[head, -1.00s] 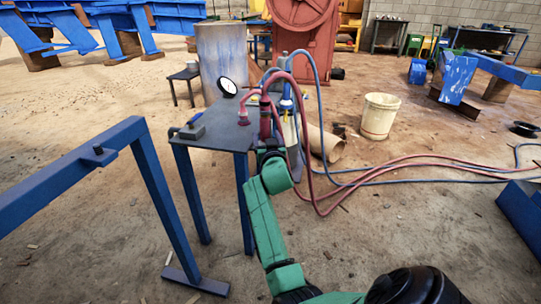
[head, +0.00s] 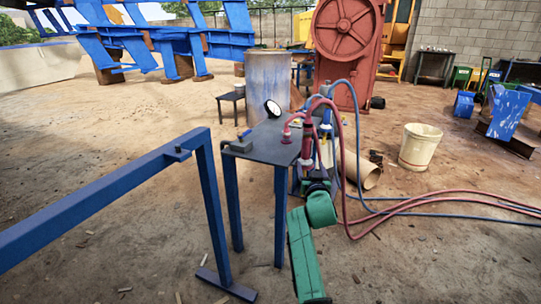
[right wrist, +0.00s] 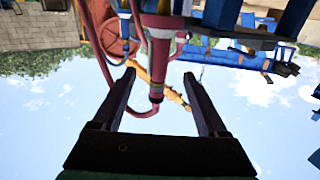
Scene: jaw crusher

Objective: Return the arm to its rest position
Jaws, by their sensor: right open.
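My green right arm comes up from the bottom in the head view, and its dark right gripper (head: 318,184) is at the near right side of the small table (head: 262,146), below a red-pink hose-fed tool (head: 307,146). In the right wrist view the two fingers of this gripper (right wrist: 158,92) are wide apart. The red-pink tool (right wrist: 158,60) shows beyond and between them in that view, with clear space on both sides. I cannot tell how far off it is. My left gripper is not in view.
A blue frame (head: 90,200) stands at the left. A round gauge (head: 272,109) sits on the table. Red and blue hoses (head: 440,203) run right across the floor, past a white bucket (head: 420,147) and a brown tube (head: 361,170). The ground at front right is bare.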

